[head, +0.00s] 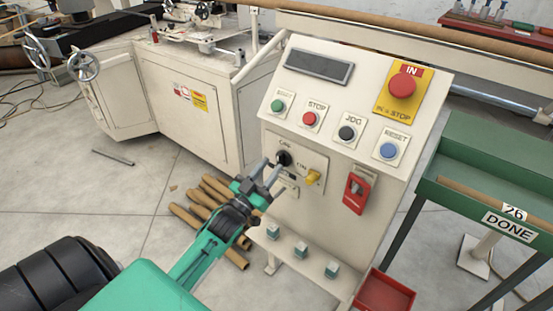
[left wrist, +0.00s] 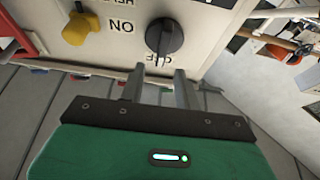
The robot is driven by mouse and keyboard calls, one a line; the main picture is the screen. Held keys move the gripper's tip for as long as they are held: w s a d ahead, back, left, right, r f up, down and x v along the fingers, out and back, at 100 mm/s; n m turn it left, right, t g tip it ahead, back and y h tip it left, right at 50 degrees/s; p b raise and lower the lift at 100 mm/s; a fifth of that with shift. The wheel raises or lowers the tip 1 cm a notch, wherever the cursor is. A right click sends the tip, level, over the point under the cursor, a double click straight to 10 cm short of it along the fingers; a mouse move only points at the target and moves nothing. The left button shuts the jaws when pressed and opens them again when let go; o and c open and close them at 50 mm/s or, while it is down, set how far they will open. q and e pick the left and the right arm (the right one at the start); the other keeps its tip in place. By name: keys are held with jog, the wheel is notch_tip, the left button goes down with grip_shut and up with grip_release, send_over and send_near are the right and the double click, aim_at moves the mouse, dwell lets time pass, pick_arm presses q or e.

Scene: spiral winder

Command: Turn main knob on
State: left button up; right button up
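The black rotary knob (head: 284,158) is on the front panel of the cream control console (head: 311,225). In the left wrist view the knob (left wrist: 164,38) appears upside down, with ON lettering beside it and partly covered lettering that looks like OFF below it. Its pointer lies roughly upright in that picture. My left gripper (head: 269,169) is open and empty, its two fingers apart just in front of the knob. In the left wrist view the fingertips (left wrist: 157,75) are just below the knob, apart from it as far as I can tell. My right gripper is not in view.
A yellow knob (head: 313,177) sits beside the black one. A red switch box (head: 355,192) is farther right. Push buttons and a red emergency stop (head: 402,86) are above. Cardboard tubes (head: 210,207) lie on the floor behind my arm. A green DONE table (head: 480,180) stands at right.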

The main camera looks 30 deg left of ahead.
aim_at(278, 157)
pick_arm(q)
jog(key=shift+x, duration=1.9)
grip_shut()
